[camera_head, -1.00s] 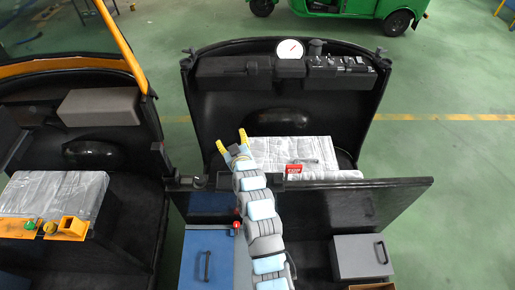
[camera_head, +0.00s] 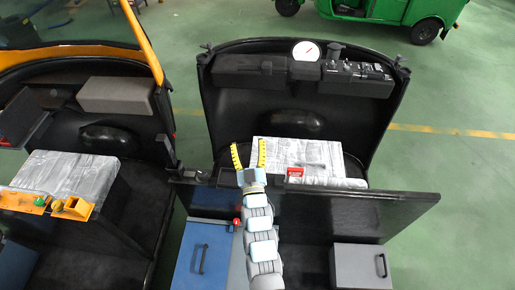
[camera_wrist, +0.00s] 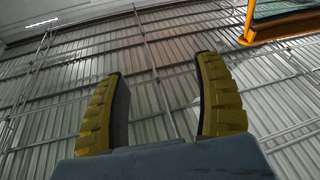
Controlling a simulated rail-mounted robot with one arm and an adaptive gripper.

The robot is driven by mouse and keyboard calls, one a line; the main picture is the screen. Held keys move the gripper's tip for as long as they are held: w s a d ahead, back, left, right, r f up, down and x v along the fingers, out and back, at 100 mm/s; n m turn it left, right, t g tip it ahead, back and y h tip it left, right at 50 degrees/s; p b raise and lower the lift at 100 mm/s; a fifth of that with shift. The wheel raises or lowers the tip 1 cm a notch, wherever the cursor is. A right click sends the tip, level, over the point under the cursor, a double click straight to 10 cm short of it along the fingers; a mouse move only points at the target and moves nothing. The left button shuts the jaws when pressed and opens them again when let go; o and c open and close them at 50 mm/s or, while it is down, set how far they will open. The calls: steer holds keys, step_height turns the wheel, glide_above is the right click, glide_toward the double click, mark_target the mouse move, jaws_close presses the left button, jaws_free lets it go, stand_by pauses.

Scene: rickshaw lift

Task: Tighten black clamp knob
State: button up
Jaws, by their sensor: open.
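My gripper (camera_head: 249,155) is open and empty in the head view, with its yellow fingers pointing up above the black partition panel (camera_head: 330,215). I cannot say for sure which part is the black clamp knob. A dark upright knob-like piece (camera_head: 335,50) stands on the dashboard beside the white gauge (camera_head: 305,51). Small dark fittings (camera_head: 201,177) also sit at the left end of the panel's top edge, left of my gripper.
A newspaper-covered seat (camera_head: 312,158) with a red-and-white box (camera_head: 295,173) lies beyond the panel. A blue box (camera_head: 203,258) and a grey box (camera_head: 361,268) stand in front. A second cab with a silver-covered seat (camera_head: 66,174) is at left. Green floor (camera_head: 455,180) is clear at right.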

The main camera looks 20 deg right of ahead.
steer(key=shift+s+r+t+h, duration=0.15)
steer(key=shift+s+r+t, duration=0.1)
steer(key=shift+s, duration=0.3)
steer(key=shift+s+r+t+h, duration=0.15)
steer(key=shift+s+r+t, duration=0.1)
steer(key=shift+s, duration=0.25)
